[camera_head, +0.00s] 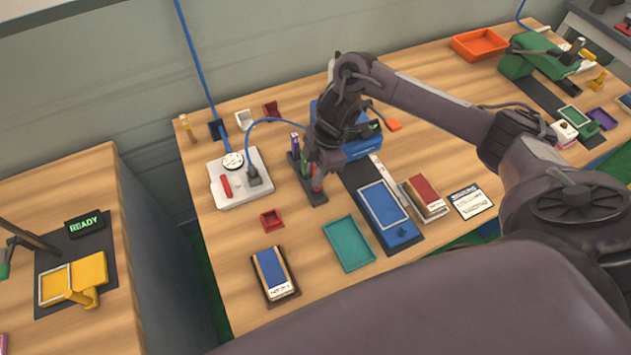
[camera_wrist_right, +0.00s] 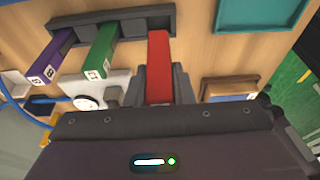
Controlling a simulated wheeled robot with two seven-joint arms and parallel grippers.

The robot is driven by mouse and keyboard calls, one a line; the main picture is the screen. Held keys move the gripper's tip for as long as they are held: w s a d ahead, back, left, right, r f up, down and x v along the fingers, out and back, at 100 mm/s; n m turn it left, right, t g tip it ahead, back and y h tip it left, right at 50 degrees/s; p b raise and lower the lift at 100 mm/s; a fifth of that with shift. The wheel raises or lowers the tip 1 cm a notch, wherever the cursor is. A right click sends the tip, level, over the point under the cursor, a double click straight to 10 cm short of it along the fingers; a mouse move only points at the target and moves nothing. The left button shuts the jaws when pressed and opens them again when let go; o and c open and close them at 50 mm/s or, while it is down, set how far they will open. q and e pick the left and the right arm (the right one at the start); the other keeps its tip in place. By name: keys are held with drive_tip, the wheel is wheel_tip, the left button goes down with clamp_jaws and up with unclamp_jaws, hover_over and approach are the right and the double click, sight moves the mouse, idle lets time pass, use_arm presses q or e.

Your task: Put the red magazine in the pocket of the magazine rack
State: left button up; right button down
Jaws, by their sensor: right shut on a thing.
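The red magazine (camera_wrist_right: 158,70) is between the two fingers of my right gripper (camera_wrist_right: 158,92) in the right wrist view. It also shows just below my right gripper (camera_head: 318,166) in the head view, as a small red piece (camera_head: 317,182). The dark magazine rack (camera_wrist_right: 112,22) also stands on the table in the head view (camera_head: 314,198). The red magazine's far end meets the rack's end pocket; how deep it sits I cannot tell. A green magazine (camera_wrist_right: 102,52) and a purple magazine (camera_wrist_right: 50,57) stand in the other pockets. My left gripper is not in view.
A white power box (camera_head: 240,190) with a blue cable stands left of the rack. A blue box (camera_head: 363,150) is close behind my gripper.

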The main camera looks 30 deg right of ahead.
wheel_tip(320, 180, down, 4)
drive_tip(key=shift+r, duration=0.2)
drive_tip(key=shift+f, duration=0.3)
drive_tip(key=shift+f, duration=0.15)
drive_tip(key=c, duration=1.3)
unclamp_jaws()
drive_tip(key=shift+o, duration=0.2)
drive_tip(key=p+v, duration=0.1)
drive_tip(key=v, duration=1.1)
